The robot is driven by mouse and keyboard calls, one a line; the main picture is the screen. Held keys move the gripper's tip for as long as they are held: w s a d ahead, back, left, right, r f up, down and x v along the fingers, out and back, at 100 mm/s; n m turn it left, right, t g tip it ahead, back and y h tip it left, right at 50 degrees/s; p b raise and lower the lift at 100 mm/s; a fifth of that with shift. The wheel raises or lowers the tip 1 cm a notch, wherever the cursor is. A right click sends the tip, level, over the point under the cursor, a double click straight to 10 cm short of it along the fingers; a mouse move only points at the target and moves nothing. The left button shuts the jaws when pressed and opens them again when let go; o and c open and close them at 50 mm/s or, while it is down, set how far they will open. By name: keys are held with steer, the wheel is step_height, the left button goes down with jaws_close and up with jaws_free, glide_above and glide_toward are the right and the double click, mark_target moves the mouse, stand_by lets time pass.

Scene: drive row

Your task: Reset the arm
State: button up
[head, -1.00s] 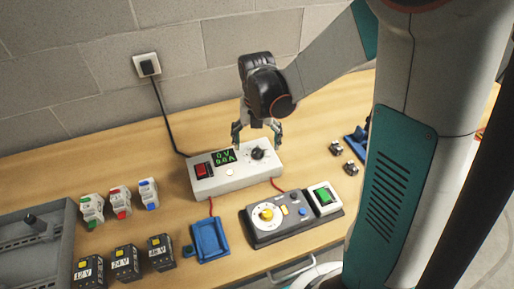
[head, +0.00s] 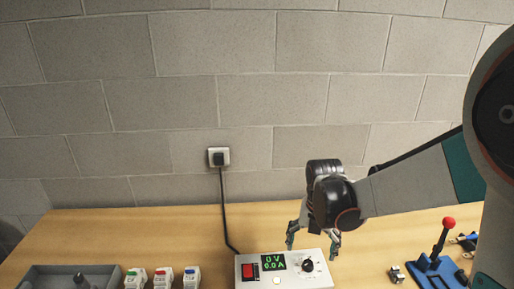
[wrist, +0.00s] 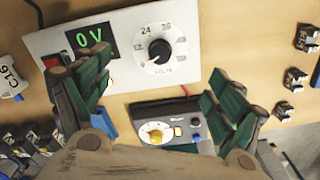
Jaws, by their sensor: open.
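The supply's display (head: 273,262) reads 0 V and 0.0 A. A red switch (head: 250,271) sits to the left of the display and the black knob (head: 308,266) to its right.
A wall socket (head: 219,157) feeds a black cable down to the supply. Several breakers (head: 163,278) and a grey tray (head: 40,280) stand at left. A blue base with a red-topped lever (head: 446,238) stands at right. A dark control panel (wrist: 165,122) shows in the wrist view.

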steer(key=s+r+m+t, duration=0.3)
steer(key=s+r+m, duration=0.3)
steer(key=m, duration=0.9)
steer(key=s+r+m+t+b, duration=0.1)
steer(key=s+r+m+t, duration=0.3)
steer(key=s+m, duration=0.5)
step_height(320, 180, up, 3)
steer(key=m, duration=0.7)
steer(key=shift+f, duration=0.2)
